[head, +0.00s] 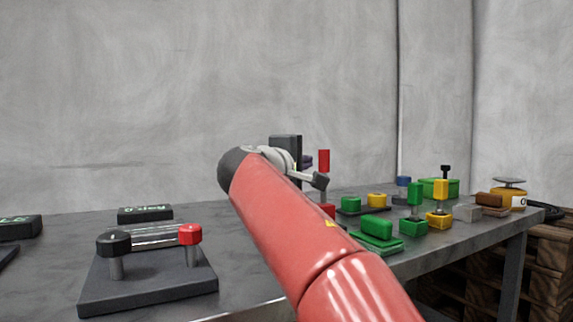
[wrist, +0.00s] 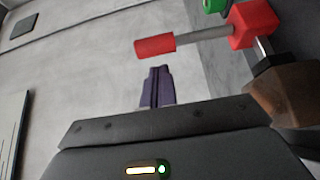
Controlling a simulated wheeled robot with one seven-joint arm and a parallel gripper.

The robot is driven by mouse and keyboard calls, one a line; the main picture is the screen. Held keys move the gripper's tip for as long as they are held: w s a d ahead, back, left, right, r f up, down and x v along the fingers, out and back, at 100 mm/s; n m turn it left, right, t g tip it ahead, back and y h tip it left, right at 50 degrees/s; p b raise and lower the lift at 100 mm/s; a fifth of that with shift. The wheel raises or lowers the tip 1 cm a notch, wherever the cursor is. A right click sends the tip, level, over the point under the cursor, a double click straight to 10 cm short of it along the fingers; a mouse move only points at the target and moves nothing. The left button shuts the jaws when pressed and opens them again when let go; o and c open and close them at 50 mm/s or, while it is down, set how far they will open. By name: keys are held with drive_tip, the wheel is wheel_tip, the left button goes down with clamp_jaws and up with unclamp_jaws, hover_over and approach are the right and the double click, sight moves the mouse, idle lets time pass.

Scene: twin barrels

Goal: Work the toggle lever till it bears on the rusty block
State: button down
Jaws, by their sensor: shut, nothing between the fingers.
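The toggle lever has a red grip (wrist: 156,46) on a grey rod, joined to a red cube-shaped pivot (wrist: 252,24). In the head view its red grip (head: 324,160) stands upright, with a red part (head: 328,210) low behind my arm. A brown rusty block (wrist: 285,92) is at the right of the wrist view; a dark-tipped metal piece runs from the pivot to its top edge. I cannot tell whether they touch. My gripper (wrist: 157,85) is shut and empty, its purple fingertips apart from the grip in the picture. In the head view my arm hides most of it.
A dark base (head: 148,284) with a barred handle is at front left. The table between is mostly clear.

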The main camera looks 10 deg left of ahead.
drive_tip(key=shift+w+d, duration=0.25)
drive_tip(key=shift+d, duration=0.25)
drive_tip(key=shift+d+r, duration=0.1)
